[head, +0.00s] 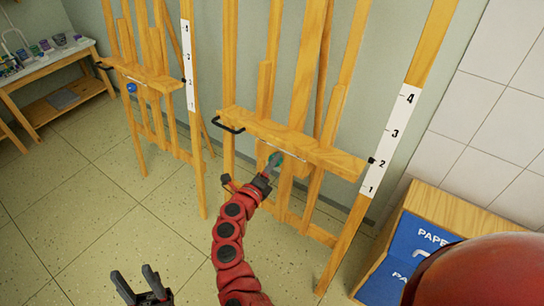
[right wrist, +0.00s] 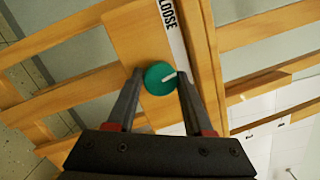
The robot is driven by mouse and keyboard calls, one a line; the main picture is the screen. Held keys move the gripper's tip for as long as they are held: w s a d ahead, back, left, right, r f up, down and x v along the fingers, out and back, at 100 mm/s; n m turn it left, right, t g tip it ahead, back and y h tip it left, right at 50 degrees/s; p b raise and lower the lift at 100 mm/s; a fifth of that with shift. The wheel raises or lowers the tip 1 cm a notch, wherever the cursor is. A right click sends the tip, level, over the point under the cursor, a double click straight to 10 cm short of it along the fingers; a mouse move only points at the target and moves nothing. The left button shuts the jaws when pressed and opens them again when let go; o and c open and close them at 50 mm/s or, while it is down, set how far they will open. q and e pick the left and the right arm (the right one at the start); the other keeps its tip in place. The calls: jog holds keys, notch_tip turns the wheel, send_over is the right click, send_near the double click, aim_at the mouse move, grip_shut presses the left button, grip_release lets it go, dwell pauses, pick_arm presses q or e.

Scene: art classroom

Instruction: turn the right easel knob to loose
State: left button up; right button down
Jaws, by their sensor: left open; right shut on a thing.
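The right easel (head: 290,137) is wooden and carries a green knob (head: 276,159) on the front of its crossbar. In the right wrist view the round green knob (right wrist: 157,80) has a white pointer line slanting to the right and slightly up. A white strip (right wrist: 170,20) above it reads LOOSE; the pointer is not lined up with that word. My right gripper (head: 270,166) is shut on the knob, with one finger on each side (right wrist: 159,77). My left gripper (head: 140,284) is open and empty, low at the left, away from both easels.
A left easel (head: 155,80) with a blue knob (head: 131,88) stands further back. Black handles (head: 229,125) stick out from the crossbars. A side table (head: 50,68) holds jars. The floor between is clear.

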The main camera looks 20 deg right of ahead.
jog(key=n+p, duration=0.3)
jog(key=p, duration=0.1)
jog(key=n+y+p, duration=0.1)
jog(key=n+p, duration=0.6)
jog(key=p, duration=0.1)
jog(key=shift+r+n+g+y, duration=0.25)
jog(key=shift+n+g+y, duration=0.05)
jog(key=shift+n, duration=0.1)
jog(key=shift+f, duration=0.1)
jog(key=shift+c, duration=1.5)
grip_release()
jog(key=shift+s, duration=0.1)
